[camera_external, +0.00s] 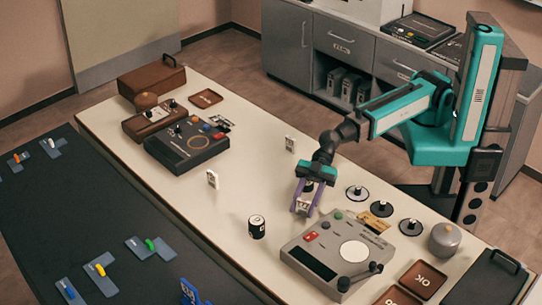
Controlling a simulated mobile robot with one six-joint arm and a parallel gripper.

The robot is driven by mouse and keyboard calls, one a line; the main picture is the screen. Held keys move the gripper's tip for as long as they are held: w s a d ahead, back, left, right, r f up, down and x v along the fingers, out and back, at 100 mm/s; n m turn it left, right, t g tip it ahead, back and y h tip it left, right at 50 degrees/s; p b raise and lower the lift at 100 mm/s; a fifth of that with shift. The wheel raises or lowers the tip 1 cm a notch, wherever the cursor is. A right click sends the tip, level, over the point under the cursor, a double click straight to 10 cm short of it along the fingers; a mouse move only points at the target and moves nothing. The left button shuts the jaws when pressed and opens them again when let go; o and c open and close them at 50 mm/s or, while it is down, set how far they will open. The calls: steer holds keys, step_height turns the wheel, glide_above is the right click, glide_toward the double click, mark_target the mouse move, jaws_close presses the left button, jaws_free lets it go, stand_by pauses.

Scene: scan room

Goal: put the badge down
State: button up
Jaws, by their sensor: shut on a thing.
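My gripper (307,200), with purple fingers, points down over the cream table (262,178). It is shut on a small white badge (304,205) with dark marks, which shows between the fingertips. The badge is close to the tabletop; I cannot tell whether it touches it. Two similar small white upright pieces stand on the table, one to the left (212,179) and one farther back (291,144).
A grey console (336,250) with a lever stands just in front of my gripper. A dark console (187,144) and brown cases stand at the far left. The table's middle is mostly clear.

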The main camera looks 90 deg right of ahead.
steer(key=shift+f, duration=0.15)
steer(key=o, duration=1)
steer(key=shift+r, duration=0.2)
steer(key=shift+b+v, duration=0.3)
steer(key=shift+v, duration=1.2)
steer(key=shift+f+b, duration=0.2)
steer(key=shift+b, duration=0.5)
steer(key=shift+b, duration=0.3)
steer(key=b, duration=0.7)
steer(key=shift+d+r+b, duration=0.2)
steer(key=shift+r+b, duration=0.1)
steer(key=shift+r, duration=0.1)
steer(key=d+b, duration=0.1)
steer(key=b, duration=0.3)
steer(key=s+d+b, duration=0.1)
steer(key=b, duration=0.4)
steer(key=shift+r, duration=0.15)
